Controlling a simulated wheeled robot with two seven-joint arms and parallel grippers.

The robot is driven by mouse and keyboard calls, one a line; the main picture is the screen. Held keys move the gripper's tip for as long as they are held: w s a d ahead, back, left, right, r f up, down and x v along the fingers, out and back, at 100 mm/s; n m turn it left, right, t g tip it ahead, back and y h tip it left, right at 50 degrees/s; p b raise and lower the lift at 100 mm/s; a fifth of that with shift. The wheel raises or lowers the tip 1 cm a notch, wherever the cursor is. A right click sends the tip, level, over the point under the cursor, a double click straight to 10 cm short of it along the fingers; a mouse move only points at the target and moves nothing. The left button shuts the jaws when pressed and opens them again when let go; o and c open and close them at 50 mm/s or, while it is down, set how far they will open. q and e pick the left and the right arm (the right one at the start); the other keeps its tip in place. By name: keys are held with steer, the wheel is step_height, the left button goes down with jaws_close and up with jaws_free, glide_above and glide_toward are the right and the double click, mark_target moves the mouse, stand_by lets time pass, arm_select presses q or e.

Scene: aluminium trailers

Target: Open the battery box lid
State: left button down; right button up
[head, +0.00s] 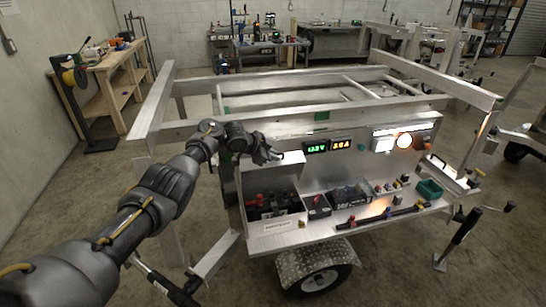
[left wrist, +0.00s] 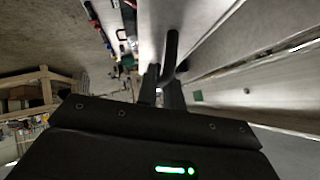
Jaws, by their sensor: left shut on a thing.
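The battery box (head: 273,225) is an open-fronted aluminium box at the left end of the trailer's front shelf, with dark batteries (head: 268,205) showing inside. Its lid (head: 288,158) is a pale metal panel at the top of the box, seemingly raised; its exact angle is hard to tell. My left gripper (head: 268,155) is at the lid's upper left and is shut on a dark handle. In the left wrist view the dark handle (left wrist: 171,48) runs between the fingers (left wrist: 162,82), against a bright metal panel (left wrist: 195,25). My right gripper is not in view.
Black units, small parts and a green bin (head: 429,189) sit on the shelf. A trailer rail (head: 290,122) runs behind my left wrist. A wooden bench (head: 105,75) stands far left.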

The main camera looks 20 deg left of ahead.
arm_select(q)
steer(key=c, duration=1.8)
jaws_free()
steer(key=shift+f, duration=0.1)
steer(key=b+v, duration=0.1)
steer(key=v, duration=0.9)
steer(key=shift+s+a+r, duration=0.2)
steer(key=shift+r, duration=0.05)
